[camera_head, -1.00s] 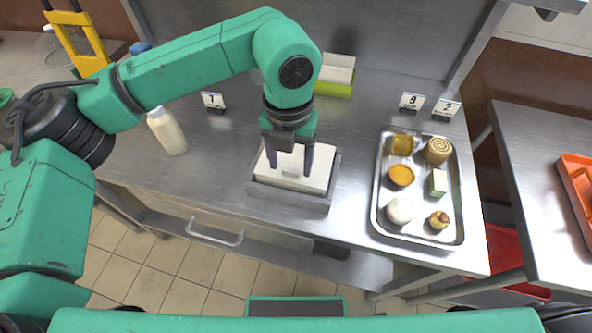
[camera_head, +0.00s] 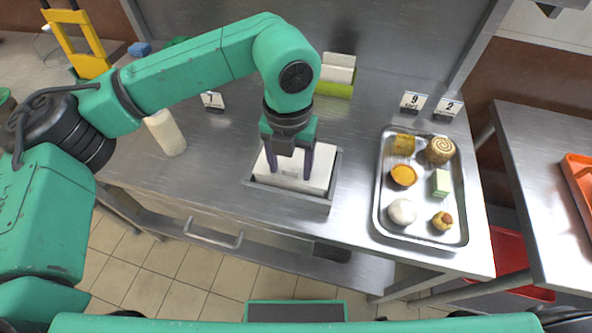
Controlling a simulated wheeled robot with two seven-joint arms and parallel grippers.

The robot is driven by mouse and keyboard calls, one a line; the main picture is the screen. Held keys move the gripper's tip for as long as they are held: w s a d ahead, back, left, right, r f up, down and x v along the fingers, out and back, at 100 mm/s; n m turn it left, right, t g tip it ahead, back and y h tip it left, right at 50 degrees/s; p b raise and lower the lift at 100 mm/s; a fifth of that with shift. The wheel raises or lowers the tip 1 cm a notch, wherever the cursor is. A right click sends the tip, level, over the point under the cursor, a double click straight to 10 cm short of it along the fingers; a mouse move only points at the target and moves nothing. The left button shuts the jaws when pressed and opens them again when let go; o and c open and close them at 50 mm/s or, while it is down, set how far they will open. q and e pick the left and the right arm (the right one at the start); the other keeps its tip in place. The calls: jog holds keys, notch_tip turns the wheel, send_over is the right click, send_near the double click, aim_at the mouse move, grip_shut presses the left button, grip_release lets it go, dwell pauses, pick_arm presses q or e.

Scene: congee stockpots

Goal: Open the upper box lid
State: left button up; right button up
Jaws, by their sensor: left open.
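A white box (camera_head: 318,182) sits in a grey tray-like holder (camera_head: 290,199) on the steel counter, near its front edge. My left gripper (camera_head: 290,172) hangs over the box, pointing down. Its two dark fingers are open and apart, with white box surface visible between them. The fingertips are at or just above the box top; I cannot tell whether they touch it. The lid's seam is too small to make out. My right gripper is not in view.
A metal tray (camera_head: 383,212) with several pastries stands to the right. A white bottle (camera_head: 166,133) stands to the left. A green-and-white box (camera_head: 336,76) and number cards (camera_head: 412,101) are at the back. Bare counter lies between the box and the tray.

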pick_arm(q)
jog(key=shift+f, duration=0.2)
jog(key=shift+r, duration=0.4)
jog(key=c, duration=0.4)
dwell(0.3)
